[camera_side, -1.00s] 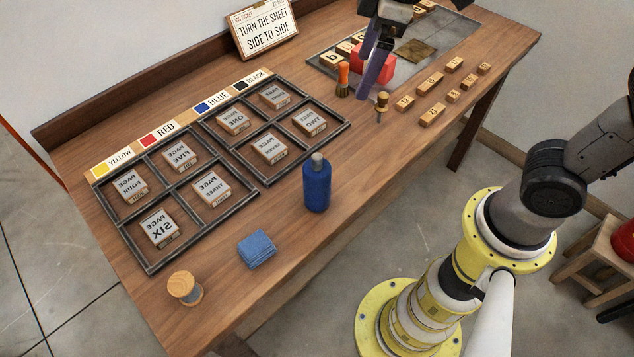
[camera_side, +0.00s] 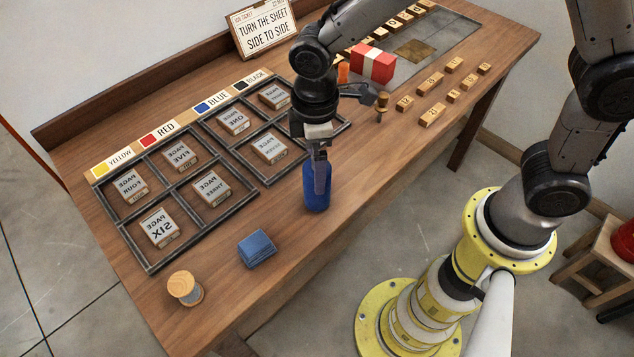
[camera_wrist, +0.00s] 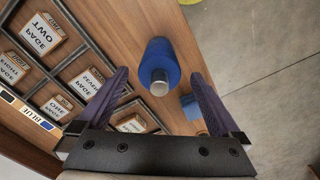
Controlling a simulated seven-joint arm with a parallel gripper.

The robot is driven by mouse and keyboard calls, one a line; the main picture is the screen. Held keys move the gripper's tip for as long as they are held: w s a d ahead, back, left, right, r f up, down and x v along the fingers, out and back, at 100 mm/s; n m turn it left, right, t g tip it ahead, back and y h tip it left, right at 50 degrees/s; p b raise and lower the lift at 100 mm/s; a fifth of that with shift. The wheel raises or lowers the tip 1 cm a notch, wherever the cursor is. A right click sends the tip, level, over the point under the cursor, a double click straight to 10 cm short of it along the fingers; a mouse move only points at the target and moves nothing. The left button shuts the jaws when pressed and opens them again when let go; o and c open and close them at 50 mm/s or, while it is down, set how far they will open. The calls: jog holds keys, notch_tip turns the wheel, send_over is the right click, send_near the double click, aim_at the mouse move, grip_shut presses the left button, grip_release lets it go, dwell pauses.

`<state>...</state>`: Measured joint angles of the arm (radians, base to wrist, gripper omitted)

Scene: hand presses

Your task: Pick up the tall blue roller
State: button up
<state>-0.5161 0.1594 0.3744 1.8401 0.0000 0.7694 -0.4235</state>
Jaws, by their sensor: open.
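The tall blue thing (camera_side: 314,200) stands upright near the front edge of the table. It looks like a bottle with a narrow grey cap rather than a roller. In the wrist view, the blue bottle (camera_wrist: 160,55) is seen from above, cap towards me. My gripper (camera_side: 320,178) is open and points down at the bottle, with a finger in front of it in the side view. In the wrist view, my gripper (camera_wrist: 160,75) has its fingers spread either side of the cap. I cannot tell how far down they reach.
A dark frame (camera_side: 255,192) with page blocks is behind. A red block with a white band (camera_side: 372,63) and several small wooden blocks (camera_side: 430,114) are farther right.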

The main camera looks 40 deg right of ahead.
jog(key=shift+d+f, duration=0.15)
jog(key=shift+f, duration=2.65)
jog(key=shift+r, duration=0.1)
grip_shut()
